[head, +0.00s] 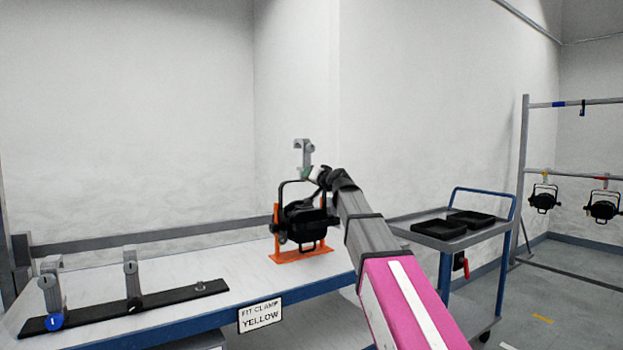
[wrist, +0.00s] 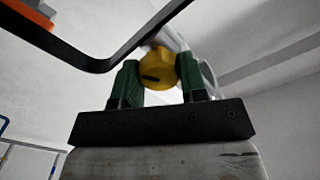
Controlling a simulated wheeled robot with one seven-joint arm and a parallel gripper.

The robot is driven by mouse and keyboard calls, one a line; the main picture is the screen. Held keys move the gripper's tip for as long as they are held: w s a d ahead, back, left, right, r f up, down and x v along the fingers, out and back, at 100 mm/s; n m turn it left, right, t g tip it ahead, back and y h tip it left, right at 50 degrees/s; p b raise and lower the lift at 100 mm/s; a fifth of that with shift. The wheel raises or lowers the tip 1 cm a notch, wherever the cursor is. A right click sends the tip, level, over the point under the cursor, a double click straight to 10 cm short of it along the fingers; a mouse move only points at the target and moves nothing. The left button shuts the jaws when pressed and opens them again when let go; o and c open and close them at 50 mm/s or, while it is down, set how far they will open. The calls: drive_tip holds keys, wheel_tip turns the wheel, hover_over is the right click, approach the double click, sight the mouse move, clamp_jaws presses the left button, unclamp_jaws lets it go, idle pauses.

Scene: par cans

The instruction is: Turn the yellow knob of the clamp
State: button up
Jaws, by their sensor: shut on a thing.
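The yellow knob (wrist: 158,70) is between the two green fingers of my gripper (wrist: 158,82) in the wrist view. My gripper is shut on it, with a finger on each side. A dark slot or mark shows on the knob's face. The grey hook clamp (head: 304,152) stands above the black par can (head: 302,219) in the head view. The can sits in an orange stand (head: 276,254) on the bench. In the head view my gripper (head: 313,174) is at the clamp's lower part, and the knob is hidden there.
A dark yoke bar (wrist: 110,62) crosses close above my fingers in the wrist view. On the bench (head: 180,275), a black rack (head: 90,315) holds two more clamps. A trolley (head: 440,237) with black trays stands right. Par cans (head: 543,199) hang on a rail beyond.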

drive_tip(key=m, duration=0.5)
drive_tip(key=shift+m, duration=0.3)
drive_tip(key=m, duration=0.4)
drive_tip(key=shift+f+m, duration=0.1)
drive_tip(key=shift+m, duration=0.2)
drive_tip(key=m, duration=0.9)
drive_tip(key=shift+f, duration=0.1)
drive_tip(key=m, duration=0.4)
drive_tip(key=shift+m, duration=0.3)
drive_tip(key=m, duration=0.4)
drive_tip(key=shift+m, duration=0.3)
drive_tip(key=m, duration=0.9)
drive_tip(key=shift+m, duration=0.3)
